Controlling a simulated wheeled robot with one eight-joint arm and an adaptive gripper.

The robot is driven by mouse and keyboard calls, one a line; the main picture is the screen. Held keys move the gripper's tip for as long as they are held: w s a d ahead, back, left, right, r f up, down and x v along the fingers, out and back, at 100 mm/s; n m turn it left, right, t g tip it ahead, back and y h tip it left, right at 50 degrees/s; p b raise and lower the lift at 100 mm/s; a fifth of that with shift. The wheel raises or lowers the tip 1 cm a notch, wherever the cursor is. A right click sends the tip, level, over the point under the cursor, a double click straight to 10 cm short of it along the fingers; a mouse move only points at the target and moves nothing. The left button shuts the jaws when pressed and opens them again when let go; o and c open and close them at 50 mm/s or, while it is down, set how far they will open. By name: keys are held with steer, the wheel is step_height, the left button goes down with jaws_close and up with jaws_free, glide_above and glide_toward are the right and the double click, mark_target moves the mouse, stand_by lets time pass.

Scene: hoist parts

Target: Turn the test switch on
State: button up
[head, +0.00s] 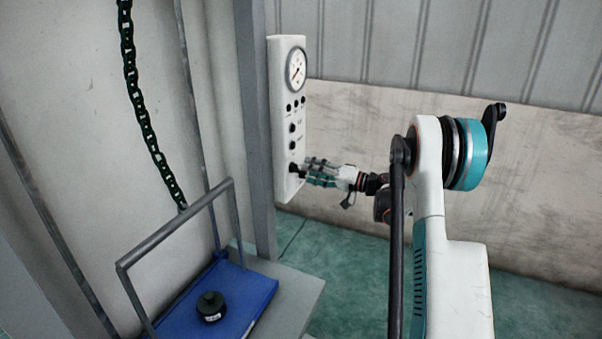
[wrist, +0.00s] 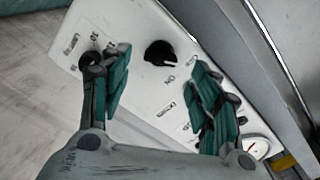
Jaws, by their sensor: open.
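The white control panel (head: 286,120) is mounted upright on a grey post in the head view. It also fills much of the wrist view (wrist: 140,25), tilted. My gripper (head: 312,171) is at the panel's lower end, close to its lowest black knob (head: 295,169). In the wrist view my gripper (wrist: 160,80) is open, with its teal-padded fingers spread on either side of a black rotary knob (wrist: 159,52). A gap shows between each finger and this knob. The panel's lettering is too small to tell which switch is the test one.
A round gauge (head: 296,68) sits at the panel's top, with small round buttons (head: 296,105) and further knobs (head: 292,128) below it. A blue platform (head: 250,287) with a grey handle frame and black weight (head: 210,305) stands lower left. A dark chain (head: 140,105) hangs above.

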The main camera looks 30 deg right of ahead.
mark_target(295, 168)
steer(key=shift+b+x, duration=0.4)
steer(key=shift+x, duration=1.8)
steer(key=c, duration=1.1)
